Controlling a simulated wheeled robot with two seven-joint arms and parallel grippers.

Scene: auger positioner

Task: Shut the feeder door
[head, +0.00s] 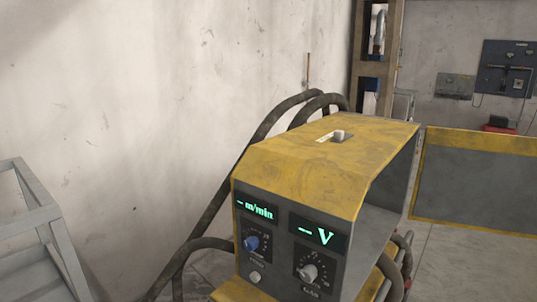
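The feeder (300,165) is a worn yellow and dark grey box in the middle of the head view, with its front panel facing me. Its door (472,180) is a grey panel with a yellow border. The door stands open, swung out to the right from the far edge of the feeder's right side. The open side shows part of the grey interior (372,235). The door's right end is cut off by the picture edge. Neither of my grippers is in view.
Thick dark hoses (225,190) run behind and left of the feeder. A grey metal frame (45,235) stands at the lower left. A pale wall (130,110) is behind. Floor (450,265) shows below the door.

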